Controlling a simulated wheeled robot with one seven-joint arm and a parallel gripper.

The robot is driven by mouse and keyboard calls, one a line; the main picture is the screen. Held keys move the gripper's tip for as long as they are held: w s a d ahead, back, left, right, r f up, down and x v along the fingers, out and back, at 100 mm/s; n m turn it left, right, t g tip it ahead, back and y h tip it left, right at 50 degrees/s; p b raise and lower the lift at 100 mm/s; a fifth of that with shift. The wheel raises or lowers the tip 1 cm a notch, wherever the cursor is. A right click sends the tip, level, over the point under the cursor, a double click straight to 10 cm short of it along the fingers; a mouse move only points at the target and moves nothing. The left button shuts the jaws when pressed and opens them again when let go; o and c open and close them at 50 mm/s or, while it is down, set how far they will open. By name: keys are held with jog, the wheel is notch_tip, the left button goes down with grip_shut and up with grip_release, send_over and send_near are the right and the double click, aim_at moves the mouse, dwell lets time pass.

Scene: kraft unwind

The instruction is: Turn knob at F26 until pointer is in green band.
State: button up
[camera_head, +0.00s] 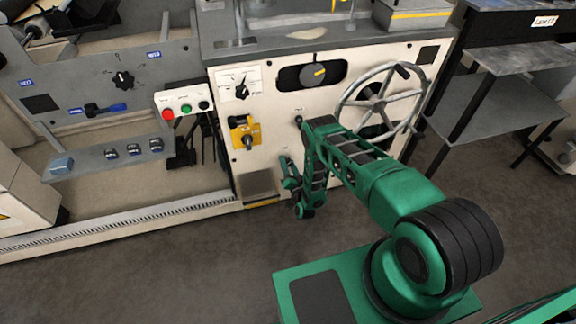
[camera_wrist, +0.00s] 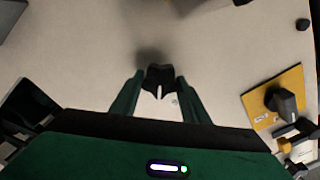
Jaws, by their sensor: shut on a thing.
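A small black knob (camera_wrist: 160,75) with a white pointer line sits on the cream panel in the wrist view. The two green fingers of my gripper (camera_wrist: 158,88) are shut on it, one on each side. The white line points toward the bottom of the wrist view. In the head view my gripper (camera_head: 288,172) is against the lower front of the cream machine panel (camera_head: 275,145), and the knob there is hidden or too small to tell. I cannot make out a green band or the label F26 in either view.
A yellow plate with a dark switch (camera_head: 245,134) is left of my gripper and also shows in the wrist view (camera_wrist: 278,97). A grey handwheel (camera_head: 383,98) and a black knob (camera_head: 298,119) are above. A button box (camera_head: 184,104) stands at left. Open floor lies in front.

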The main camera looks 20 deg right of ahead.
jog(key=shift+s+d+f, duration=0.1)
jog(key=shift+s+f, duration=0.05)
jog(key=shift+f, duration=0.05)
jog(key=o, duration=1.1)
jog(key=shift+c, duration=0.2)
jog(key=shift+r, duration=0.1)
jog(key=s, duration=1)
jog(key=shift+s, duration=0.3)
